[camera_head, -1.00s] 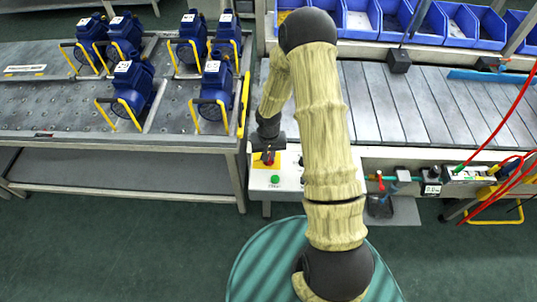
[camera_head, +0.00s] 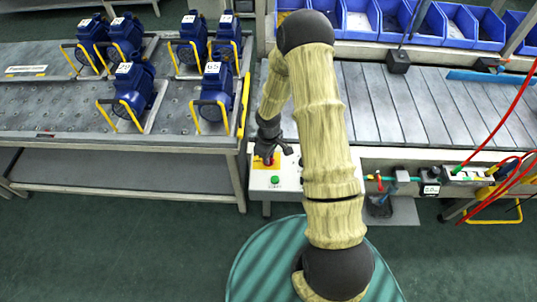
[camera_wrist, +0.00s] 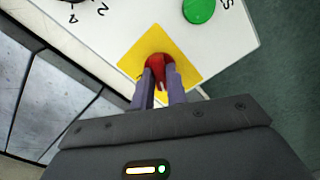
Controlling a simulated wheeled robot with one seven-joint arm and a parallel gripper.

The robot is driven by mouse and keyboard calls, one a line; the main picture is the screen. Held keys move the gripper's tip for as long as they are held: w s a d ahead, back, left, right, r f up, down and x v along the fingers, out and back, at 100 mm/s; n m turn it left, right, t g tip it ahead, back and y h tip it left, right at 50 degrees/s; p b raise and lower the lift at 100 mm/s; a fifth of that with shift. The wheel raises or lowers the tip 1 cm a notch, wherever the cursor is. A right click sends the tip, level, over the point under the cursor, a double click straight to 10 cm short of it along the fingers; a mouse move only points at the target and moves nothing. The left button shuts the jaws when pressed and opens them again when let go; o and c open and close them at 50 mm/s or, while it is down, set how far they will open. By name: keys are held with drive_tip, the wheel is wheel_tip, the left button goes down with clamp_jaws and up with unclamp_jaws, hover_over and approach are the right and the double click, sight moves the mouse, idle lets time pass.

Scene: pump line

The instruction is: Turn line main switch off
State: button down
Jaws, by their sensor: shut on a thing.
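The main switch is a red knob on a yellow square plate on the white control panel. In the head view the red knob (camera_head: 270,162) shows just below my gripper (camera_head: 269,153). In the wrist view the red knob (camera_wrist: 160,66) sits between the fingertips of my gripper (camera_wrist: 160,78), which is shut on it. The yellow plate (camera_wrist: 187,60) shows around the knob. The fingers hide part of the knob, and I cannot read its marked position.
A green button (camera_wrist: 199,9) sits on the panel (camera_head: 290,180) near the switch. A cart (camera_head: 60,125) with several blue pumps stands at the left. Red hoses (camera_head: 505,115) hang at the far right.

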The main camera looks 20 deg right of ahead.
drive_tip(key=n+p, duration=0.1)
drive_tip(key=n, duration=0.5)
drive_tip(key=shift+w, duration=0.1)
idle(0.4)
drive_tip(key=c, duration=1.4)
unclamp_jaws()
drive_tip(key=shift+r, duration=0.1)
wheel_tip(320, 180, up, 17)
drive_tip(key=shift+r, duration=0.15)
